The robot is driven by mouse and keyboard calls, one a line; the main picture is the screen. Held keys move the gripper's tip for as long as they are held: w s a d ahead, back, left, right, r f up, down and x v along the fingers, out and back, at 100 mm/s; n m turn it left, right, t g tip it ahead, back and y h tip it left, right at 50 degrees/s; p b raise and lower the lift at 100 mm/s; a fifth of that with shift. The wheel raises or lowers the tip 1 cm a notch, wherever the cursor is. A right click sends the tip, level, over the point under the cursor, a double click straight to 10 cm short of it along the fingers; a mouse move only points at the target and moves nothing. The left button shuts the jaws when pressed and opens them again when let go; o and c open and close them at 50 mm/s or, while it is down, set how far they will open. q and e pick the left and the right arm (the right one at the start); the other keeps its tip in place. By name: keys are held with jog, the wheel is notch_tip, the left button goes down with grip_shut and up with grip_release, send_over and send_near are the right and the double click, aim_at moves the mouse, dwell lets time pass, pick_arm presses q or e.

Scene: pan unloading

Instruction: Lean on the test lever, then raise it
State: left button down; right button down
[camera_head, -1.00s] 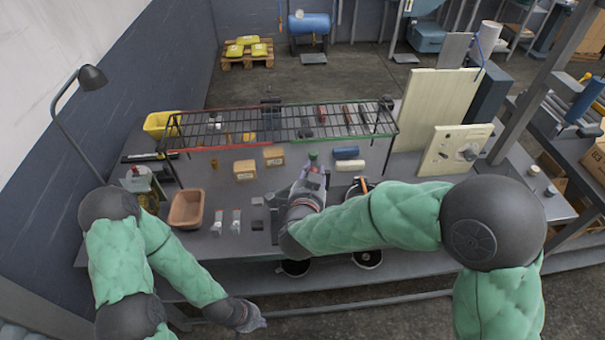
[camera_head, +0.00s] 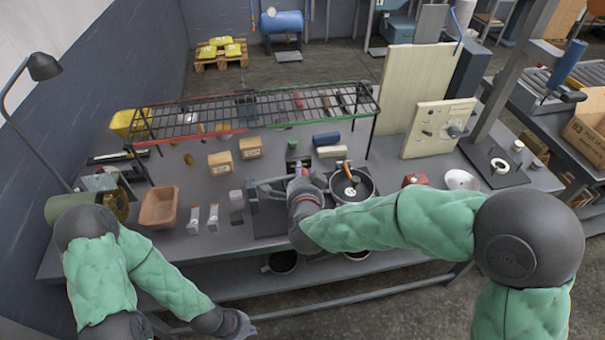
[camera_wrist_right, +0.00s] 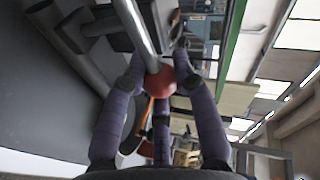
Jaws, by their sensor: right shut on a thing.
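The test lever is a silver rod (camera_wrist_right: 138,28) ending in a round red knob (camera_wrist_right: 160,82) in the right wrist view. My right gripper (camera_wrist_right: 158,74) has its purple fingers around the red knob and is shut on it. In the head view my right gripper (camera_head: 302,182) is over the grey lever stand (camera_head: 268,212) on the bench, and hides the knob there. My left gripper (camera_head: 240,324) hangs low in front of the bench, away from the lever; its fingers are too small to read.
A dark pan (camera_head: 366,188) with an orange-handled tool stands right of my right gripper. A wire rack (camera_head: 205,118) spans the back of the bench. Two cardboard boxes (camera_head: 250,148), a brown tray (camera_head: 158,208) and a pale panel (camera_head: 438,128) are nearby.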

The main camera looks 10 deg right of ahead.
jog(key=shift+f, duration=0.15)
jog(key=c, duration=0.9)
grip_release()
jog(key=shift+c, duration=0.2)
jog(key=v, duration=1.2)
